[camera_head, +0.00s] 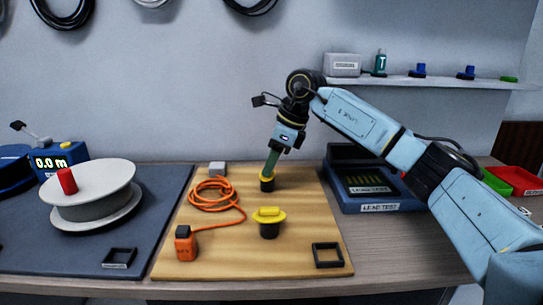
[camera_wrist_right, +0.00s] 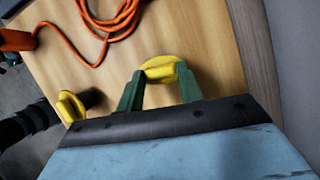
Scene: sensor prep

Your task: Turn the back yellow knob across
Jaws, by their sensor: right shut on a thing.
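The back yellow knob (camera_head: 266,177) stands on the wooden board (camera_head: 315,225), mostly hidden by my right gripper in the head view. My right gripper (camera_head: 270,167) points down onto it from above. In the right wrist view the knob (camera_wrist_right: 162,68) sits between the two green fingers (camera_wrist_right: 160,88), and the gripper is shut on it. The knob's exact turn is hard to tell. A front yellow knob (camera_head: 269,215) on a black stem stands apart, its bar lying left to right; it also shows in the wrist view (camera_wrist_right: 70,107). My left gripper is not in view.
An orange cable (camera_head: 210,195) and an orange box (camera_head: 186,245) lie left of the knobs. A small grey block (camera_head: 217,169) is at the back, a black square frame (camera_head: 327,255) at front right. A cable reel (camera_head: 95,195) stands left, a lead test box (camera_head: 374,195) right.

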